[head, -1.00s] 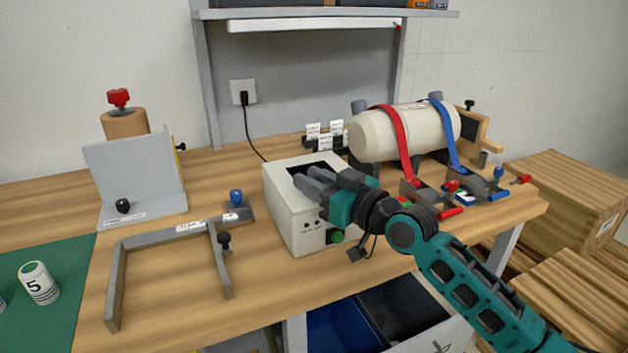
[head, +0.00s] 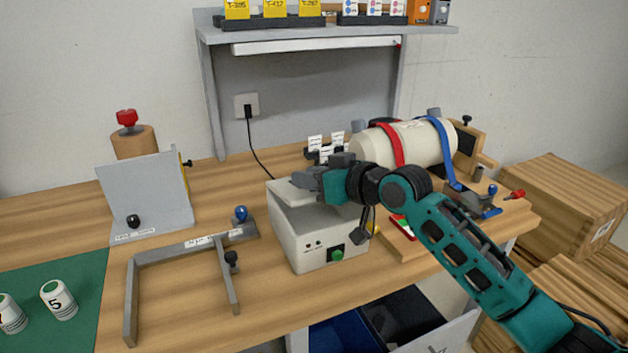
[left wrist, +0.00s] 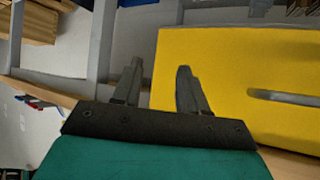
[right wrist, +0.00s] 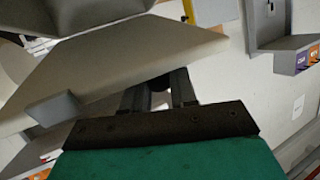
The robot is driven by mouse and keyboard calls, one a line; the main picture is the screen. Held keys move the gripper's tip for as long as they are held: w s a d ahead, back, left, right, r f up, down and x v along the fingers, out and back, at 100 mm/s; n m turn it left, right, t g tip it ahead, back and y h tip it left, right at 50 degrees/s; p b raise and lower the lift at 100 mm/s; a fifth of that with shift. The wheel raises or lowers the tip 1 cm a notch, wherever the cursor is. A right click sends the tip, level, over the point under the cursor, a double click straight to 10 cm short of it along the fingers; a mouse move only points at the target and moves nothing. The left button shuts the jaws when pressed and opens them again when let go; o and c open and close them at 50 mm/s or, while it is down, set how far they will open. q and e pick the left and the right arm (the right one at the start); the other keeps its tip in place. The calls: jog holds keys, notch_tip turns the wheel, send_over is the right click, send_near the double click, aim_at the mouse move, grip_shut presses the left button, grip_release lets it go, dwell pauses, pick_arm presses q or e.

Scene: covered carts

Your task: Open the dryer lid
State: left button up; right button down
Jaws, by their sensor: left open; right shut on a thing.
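The dryer appears to be the white box (head: 318,238) with a green button (head: 337,255) on its front, standing mid-table in the head view. Its pale lid (head: 290,193) is on top; my gripper covers part of it, and I cannot tell how far it is raised. My right gripper (head: 308,178) is at the lid, reaching in from the right. In the right wrist view its fingers (right wrist: 160,90) are closed around a small dark knob (right wrist: 160,82) beside a broad pale panel (right wrist: 130,60). My left gripper (left wrist: 158,85) is open and empty, outside the head view.
A grey bracket frame (head: 185,245) and an upright grey plate (head: 145,190) are at left. A yellow slotted panel (left wrist: 235,70) is close to my left gripper.

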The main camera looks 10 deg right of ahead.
jog(key=shift+w+a+r+m+g+h, duration=0.25)
jog(key=shift+w+r+g+h, duration=0.15)
jog(key=shift+w+r+g, duration=0.45)
jog(key=shift+w+a+r+m+g+h, duration=0.2)
jog(key=shift+w+r+g+h, duration=0.35)
jog(key=shift+r, duration=0.6)
jog(key=shift+w, duration=0.15)
pick_arm(q)
jog(key=shift+s+d, duration=0.1)
